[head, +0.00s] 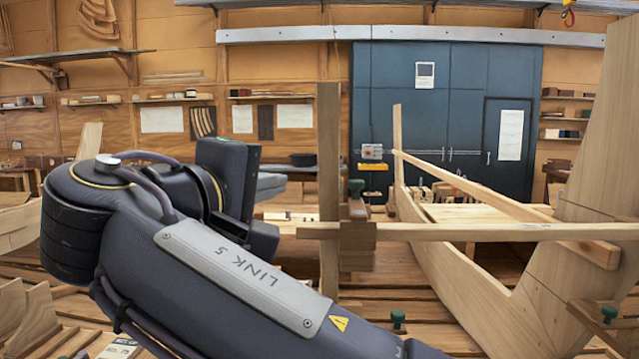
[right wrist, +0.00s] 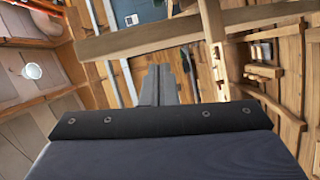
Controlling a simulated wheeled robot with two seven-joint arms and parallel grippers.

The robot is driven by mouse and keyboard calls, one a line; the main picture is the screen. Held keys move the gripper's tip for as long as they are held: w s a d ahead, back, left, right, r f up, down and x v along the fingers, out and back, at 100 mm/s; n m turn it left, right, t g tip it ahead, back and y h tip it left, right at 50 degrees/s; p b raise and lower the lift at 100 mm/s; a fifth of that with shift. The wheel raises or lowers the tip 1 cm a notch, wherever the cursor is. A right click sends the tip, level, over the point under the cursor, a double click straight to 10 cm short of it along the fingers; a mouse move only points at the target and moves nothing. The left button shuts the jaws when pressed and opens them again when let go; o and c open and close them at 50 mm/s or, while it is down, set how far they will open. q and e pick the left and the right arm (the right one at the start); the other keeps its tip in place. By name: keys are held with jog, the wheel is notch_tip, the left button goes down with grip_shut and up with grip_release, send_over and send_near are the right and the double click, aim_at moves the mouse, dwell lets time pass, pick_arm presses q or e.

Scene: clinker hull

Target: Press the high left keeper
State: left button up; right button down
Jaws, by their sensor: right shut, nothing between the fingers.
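A keeper with a dark green knob (head: 356,187) on a small wooden block (head: 357,209) sits high, at the left end of a horizontal wooden bar (head: 470,231), beside an upright post (head: 328,150). It is the higher and further left of the green-knobbed pieces in the head view. My right gripper (head: 272,185) is left of the post and keeper, apart from them in the picture. In the right wrist view its grey fingers (right wrist: 158,82) are together and empty, below a wooden bar (right wrist: 180,33) in the picture. My left gripper is not seen.
Lower green knobs show at the bottom centre (head: 398,318) and bottom right (head: 609,313). A pale hull plank (head: 450,255) and large timber (head: 580,190) fill the right side. Blue cabinets (head: 450,100) stand behind. My right arm hides much of the lower left.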

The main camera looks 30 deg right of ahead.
aim_at(357, 199)
jog(key=p+x, duration=0.2)
jog(key=x, duration=0.7)
jog(key=shift+d+r, duration=0.1)
jog(key=shift+d, duration=0.05)
jog(key=s+d, duration=0.1)
jog(key=d, duration=0.1)
jog(key=shift+s+d+f, duration=0.3)
jog(key=shift+s+f, duration=0.05)
jog(key=shift+s, duration=0.05)
jog(key=shift+s+d, duration=0.2)
jog(key=shift+f, duration=0.15)
jog(key=shift+d+p, duration=0.15)
jog(key=shift+p, duration=0.15)
